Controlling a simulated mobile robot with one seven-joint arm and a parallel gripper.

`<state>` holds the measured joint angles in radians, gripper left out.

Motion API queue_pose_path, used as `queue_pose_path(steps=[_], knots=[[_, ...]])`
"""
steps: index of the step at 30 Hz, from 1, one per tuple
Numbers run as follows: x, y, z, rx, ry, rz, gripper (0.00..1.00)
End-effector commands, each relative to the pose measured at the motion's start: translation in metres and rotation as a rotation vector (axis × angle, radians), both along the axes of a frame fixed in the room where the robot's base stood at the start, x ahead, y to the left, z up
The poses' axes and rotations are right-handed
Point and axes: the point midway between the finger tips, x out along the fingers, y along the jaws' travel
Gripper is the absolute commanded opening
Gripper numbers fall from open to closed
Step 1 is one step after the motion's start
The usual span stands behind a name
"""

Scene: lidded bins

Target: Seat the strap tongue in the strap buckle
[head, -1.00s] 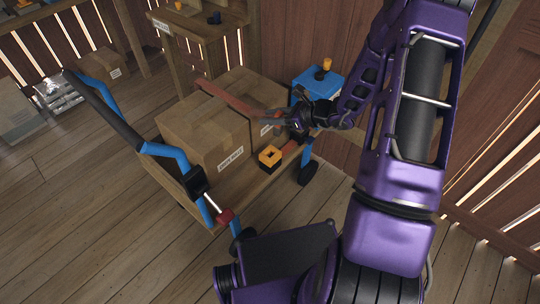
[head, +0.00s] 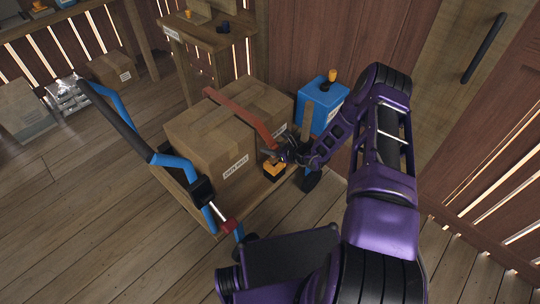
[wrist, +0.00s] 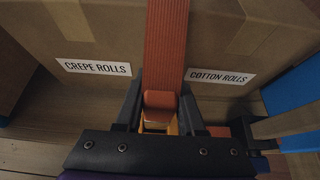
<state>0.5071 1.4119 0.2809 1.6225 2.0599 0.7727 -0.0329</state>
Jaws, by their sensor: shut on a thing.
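The red-orange strap (head: 238,112) runs over the top of the cartons and down their near side to my gripper (head: 277,156). In the wrist view the strap (wrist: 167,45) comes down between the two cartons, and my gripper (wrist: 160,100) is shut on the strap tongue (wrist: 159,101) at its end. The orange and black strap buckle (head: 274,171) is at the cart's edge, just below my fingers. In the wrist view a yellow-orange part of the buckle (wrist: 157,125) shows directly under the tongue. The fingers and gripper body hide whether the tongue is inside it.
Two cartons, one labelled crepe rolls (head: 207,148) and one labelled cotton rolls (head: 262,100), sit on the wooden cart. The cart's blue handle (head: 172,160) rises at the left. A blue box (head: 320,112) stands behind my gripper. Floor in front is clear.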

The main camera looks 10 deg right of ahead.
Motion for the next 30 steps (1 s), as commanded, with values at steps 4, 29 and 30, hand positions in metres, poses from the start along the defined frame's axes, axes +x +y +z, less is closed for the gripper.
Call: queue_pose_path(steps=[4,29,30], knots=[[-0.001,0.000,-0.016,0.000,0.001,0.001,0.00],[0.000,0.000,-0.040,0.000,0.000,0.001,0.68],[0.000,0.000,-0.040,0.000,0.000,0.001,0.68]])
